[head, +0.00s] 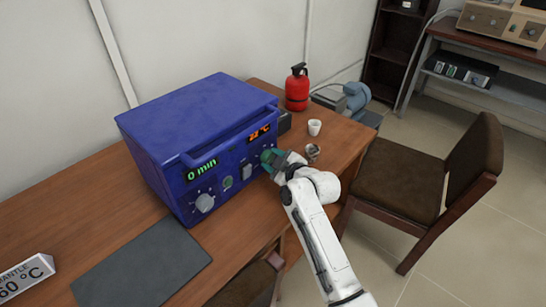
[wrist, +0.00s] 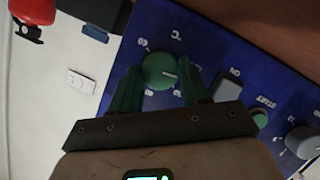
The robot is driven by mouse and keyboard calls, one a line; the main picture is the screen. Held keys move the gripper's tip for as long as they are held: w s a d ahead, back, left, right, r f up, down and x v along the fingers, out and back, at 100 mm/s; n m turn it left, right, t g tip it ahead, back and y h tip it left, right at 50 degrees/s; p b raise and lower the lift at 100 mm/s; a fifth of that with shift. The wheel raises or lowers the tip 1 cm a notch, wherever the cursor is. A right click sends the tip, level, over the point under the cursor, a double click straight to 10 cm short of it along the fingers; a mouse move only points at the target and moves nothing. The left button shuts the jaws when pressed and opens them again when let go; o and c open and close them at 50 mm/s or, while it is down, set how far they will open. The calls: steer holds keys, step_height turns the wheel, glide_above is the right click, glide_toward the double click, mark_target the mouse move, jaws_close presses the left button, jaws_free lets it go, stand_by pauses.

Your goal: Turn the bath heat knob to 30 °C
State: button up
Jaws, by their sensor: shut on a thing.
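The blue bath (head: 190,115) stands on the wooden table, its front panel facing me. Its green display reads "0 min"; its orange °C display is too small to read surely. The heat knob (wrist: 158,71) is a round green knob inside a dial marked °C, at the right end of the panel in the head view. Its white pointer line points right in the wrist view; the nearby dial number is hard to read. My gripper (head: 270,158) has its green fingers on either side of this knob, shut on it, as the wrist view (wrist: 160,85) also shows.
Beside the heat knob are an ON switch (wrist: 228,90), a green START button (wrist: 260,120) and a grey knob (wrist: 300,140). A white cup (head: 315,127), a small glass (head: 312,152) and a red extinguisher (head: 297,88) stand nearby. A chair (head: 415,180) is right.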

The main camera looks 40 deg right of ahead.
steer(key=m+y, duration=0.1)
steer(key=m, duration=0.1)
steer(key=shift+d+m+g+y+p, duration=0.15)
steer(key=shift+m+g+y+p, duration=0.15)
steer(key=shift+p, duration=0.05)
steer(key=shift+d+m+y, duration=0.1)
steer(key=shift+m+y, duration=0.9)
steer(key=shift+m, duration=0.2)
steer(key=o, duration=1.1)
steer(key=shift+c, duration=0.2)
steer(key=v, duration=1)
steer(key=shift+s+r, duration=0.25)
steer(key=shift+s, duration=0.1)
steer(key=shift+d, duration=0.1)
